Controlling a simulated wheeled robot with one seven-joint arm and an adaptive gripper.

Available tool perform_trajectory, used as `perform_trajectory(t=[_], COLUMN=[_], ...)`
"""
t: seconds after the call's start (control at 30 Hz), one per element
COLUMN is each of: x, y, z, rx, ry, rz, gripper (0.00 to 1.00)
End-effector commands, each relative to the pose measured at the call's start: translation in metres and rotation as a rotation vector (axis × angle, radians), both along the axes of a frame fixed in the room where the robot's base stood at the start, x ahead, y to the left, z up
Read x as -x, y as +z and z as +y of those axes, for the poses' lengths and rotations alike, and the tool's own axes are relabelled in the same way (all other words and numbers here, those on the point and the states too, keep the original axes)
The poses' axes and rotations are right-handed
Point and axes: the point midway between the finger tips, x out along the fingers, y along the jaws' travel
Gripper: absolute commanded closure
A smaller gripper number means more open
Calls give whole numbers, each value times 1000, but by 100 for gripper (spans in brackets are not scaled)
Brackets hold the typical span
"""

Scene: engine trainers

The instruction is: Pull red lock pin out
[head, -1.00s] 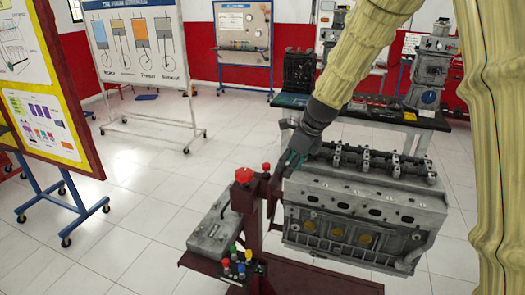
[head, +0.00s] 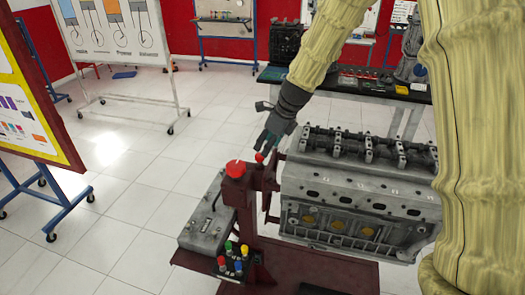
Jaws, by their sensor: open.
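A small red knob (head: 259,157), which looks like the lock pin's head, sits on top of the dark red engine stand post (head: 245,205). A larger red button (head: 235,169) is just left of it on the same stand. My gripper (head: 265,146) is open and points down at the small red knob, with its fingertips right by it. I cannot tell whether they touch it. The pin's shaft is hidden. The grey engine block (head: 355,205) is mounted on the stand to the right.
A grey box (head: 205,225) lies on the stand's left side, near several coloured knobs (head: 232,257). A workbench (head: 385,92) with parts stands behind the engine. A wheeled yellow board (head: 30,110) is at the left. The tiled floor (head: 135,200) between is clear.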

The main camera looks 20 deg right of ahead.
Motion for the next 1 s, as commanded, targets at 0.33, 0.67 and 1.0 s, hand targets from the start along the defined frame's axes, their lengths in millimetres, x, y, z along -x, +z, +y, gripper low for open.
perform_trajectory(t=[0.33, 0.67, 1.0], x=[-11, -20, -20], y=[-37, -53, -53], z=[8, 12, 12], rx=[1, 2, 2], ry=[-2, 0, -1], rz=[2, 5, 4], gripper=[51, 51, 69])
